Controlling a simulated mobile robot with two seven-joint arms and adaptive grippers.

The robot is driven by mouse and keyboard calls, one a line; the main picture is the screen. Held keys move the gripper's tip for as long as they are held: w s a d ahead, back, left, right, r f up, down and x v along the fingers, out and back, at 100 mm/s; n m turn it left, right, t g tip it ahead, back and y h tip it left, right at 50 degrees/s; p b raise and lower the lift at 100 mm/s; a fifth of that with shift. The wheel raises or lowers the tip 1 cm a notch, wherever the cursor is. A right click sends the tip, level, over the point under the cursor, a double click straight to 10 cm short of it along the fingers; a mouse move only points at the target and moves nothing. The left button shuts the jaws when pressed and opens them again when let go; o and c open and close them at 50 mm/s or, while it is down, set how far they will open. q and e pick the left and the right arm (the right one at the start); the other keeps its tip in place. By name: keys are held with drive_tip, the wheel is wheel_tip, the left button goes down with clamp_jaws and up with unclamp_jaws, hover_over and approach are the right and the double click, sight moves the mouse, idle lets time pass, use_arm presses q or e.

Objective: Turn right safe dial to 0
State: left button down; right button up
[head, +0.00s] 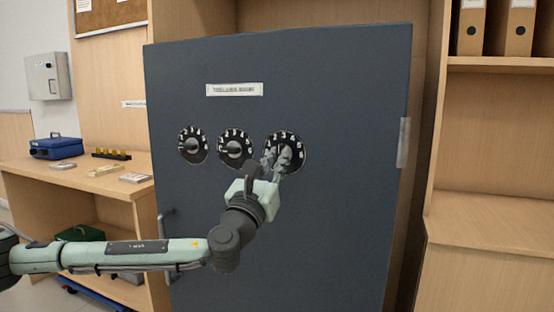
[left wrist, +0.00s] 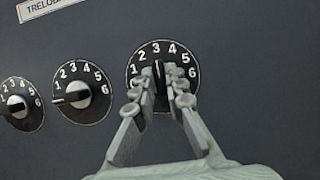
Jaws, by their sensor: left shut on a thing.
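The right safe dial (head: 298,143) is a black round dial with white numbers, on a dark grey safe door (head: 340,220). It also shows in the left wrist view (left wrist: 134,64), where 1 to 6 are readable and the white pointer line stands nearly upright, close to 3. My left gripper (head: 277,158) is shut on the dial's knob, and its fingers (left wrist: 160,88) straddle it in the left wrist view. The fingers cover the lower part of the dial, so no 0 shows. My right gripper is not in view.
The middle dial (head: 235,147) and left dial (head: 193,145) sit beside it, their pointers toward the left. A door handle (head: 164,230) is lower left. A wooden counter (head: 110,186) with a blue box (head: 56,148) stands left; wooden shelves (head: 490,215) stand right.

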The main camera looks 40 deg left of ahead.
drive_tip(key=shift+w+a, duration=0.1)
